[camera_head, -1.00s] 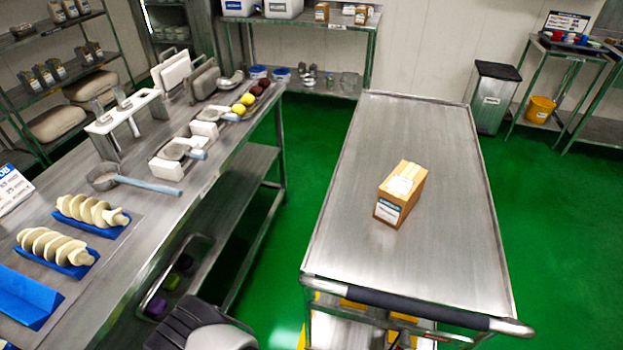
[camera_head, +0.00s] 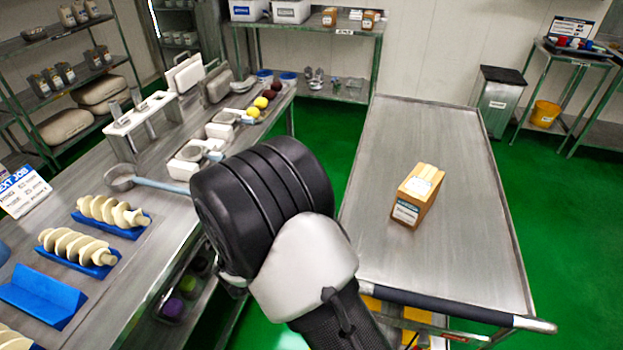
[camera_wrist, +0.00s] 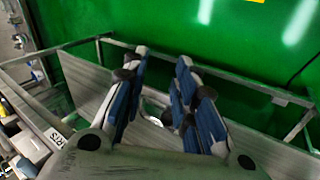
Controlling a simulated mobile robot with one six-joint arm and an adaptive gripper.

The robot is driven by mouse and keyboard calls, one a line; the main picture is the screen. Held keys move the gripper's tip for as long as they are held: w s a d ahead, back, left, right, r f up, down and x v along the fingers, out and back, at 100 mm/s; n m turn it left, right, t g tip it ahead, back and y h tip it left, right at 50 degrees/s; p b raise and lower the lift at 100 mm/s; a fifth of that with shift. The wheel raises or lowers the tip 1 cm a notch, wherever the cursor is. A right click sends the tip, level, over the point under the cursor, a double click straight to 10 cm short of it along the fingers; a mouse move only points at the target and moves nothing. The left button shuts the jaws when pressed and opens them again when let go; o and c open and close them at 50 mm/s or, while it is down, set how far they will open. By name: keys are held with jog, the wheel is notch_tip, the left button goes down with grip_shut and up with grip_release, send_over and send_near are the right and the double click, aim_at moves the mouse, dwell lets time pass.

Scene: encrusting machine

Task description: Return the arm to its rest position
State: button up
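My arm (camera_head: 275,215) rises in the middle foreground of the head view, between the steel workbench and the cart. Its thick black joint hides part of the bench's right edge. My gripper (camera_wrist: 163,85) does not show in the head view. In the wrist view its two blue-padded fingers stand apart with a clear gap, so it is open, and I see nothing held in it. Beyond the fingers are grey metal surfaces with rails and green floor.
The steel cart (camera_head: 455,240) at right carries a cardboard box (camera_head: 416,196). The workbench (camera_head: 160,245) at left holds cream augers (camera_head: 110,212) on blue cradles, a ladle (camera_head: 120,178) and several coloured balls (camera_head: 262,102). Green floor (camera_head: 565,230) is open at right.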

jog(key=d+r+m+y, duration=0.3)
jog(key=r+m+y, duration=0.25)
jog(key=r, duration=1.85)
jog(key=s+d+r+m+h, duration=0.2)
jog(key=s+d+r+m, duration=0.1)
jog(key=s+d, duration=0.8)
jog(key=s+d+r+m+g+h, duration=0.1)
jog(key=s+d+r+m, duration=0.3)
jog(key=s+d, duration=0.7)
jog(key=shift+s+m+h, duration=0.35)
jog(key=shift+s+h, duration=0.25)
jog(key=shift+h, duration=0.05)
